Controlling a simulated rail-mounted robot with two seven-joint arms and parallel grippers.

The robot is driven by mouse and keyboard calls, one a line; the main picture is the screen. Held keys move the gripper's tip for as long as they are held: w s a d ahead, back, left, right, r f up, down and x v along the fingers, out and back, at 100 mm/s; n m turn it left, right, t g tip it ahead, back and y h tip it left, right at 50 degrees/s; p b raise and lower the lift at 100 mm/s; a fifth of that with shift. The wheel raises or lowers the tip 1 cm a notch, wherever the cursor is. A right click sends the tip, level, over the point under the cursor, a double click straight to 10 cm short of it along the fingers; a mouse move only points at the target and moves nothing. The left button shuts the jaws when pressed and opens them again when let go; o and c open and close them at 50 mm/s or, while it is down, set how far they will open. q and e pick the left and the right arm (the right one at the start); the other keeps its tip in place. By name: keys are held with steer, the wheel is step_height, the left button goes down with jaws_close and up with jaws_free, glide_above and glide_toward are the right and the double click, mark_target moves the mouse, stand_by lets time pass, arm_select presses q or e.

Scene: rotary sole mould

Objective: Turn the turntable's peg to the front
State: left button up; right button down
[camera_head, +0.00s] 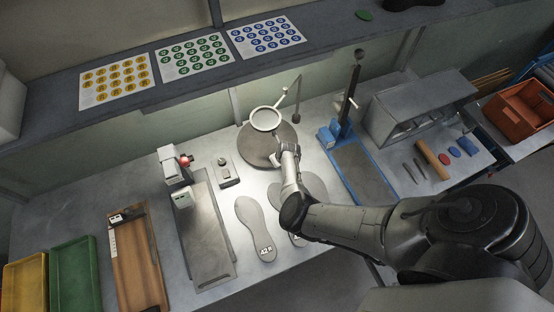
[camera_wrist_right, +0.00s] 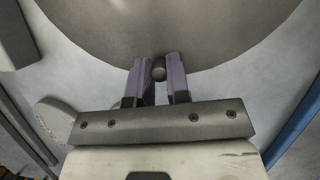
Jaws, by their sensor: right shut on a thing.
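The turntable (camera_head: 251,147) is a round grey-brown disc at the back middle of the bench. In the right wrist view its disc (camera_wrist_right: 170,32) fills the top of the picture. The peg (camera_wrist_right: 158,73) is a small round knob near the disc's rim, between the two purple-grey fingers of my right gripper (camera_wrist_right: 157,68). The gripper is shut on it. In the head view my right gripper (camera_head: 277,160) reaches the near, slightly right part of the disc and hides the peg. My left gripper is not in view.
A ring magnifier (camera_head: 254,121) on a thin arm stands over the turntable. A small grey device (camera_head: 226,172) is to its left and a blue-framed press (camera_head: 327,137) to its right. A shelf (camera_head: 205,62) runs behind.

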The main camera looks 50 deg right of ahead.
stand_by(0.3)
steer(key=c, duration=1.1)
jaws_free()
steer(key=shift+r, duration=0.1)
steer(key=shift+s+r, duration=0.25)
steer(key=shift+r, duration=0.35)
steer(key=p+v, duration=0.1)
steer(key=v, duration=0.5)
steer(key=shift+a, duration=0.1)
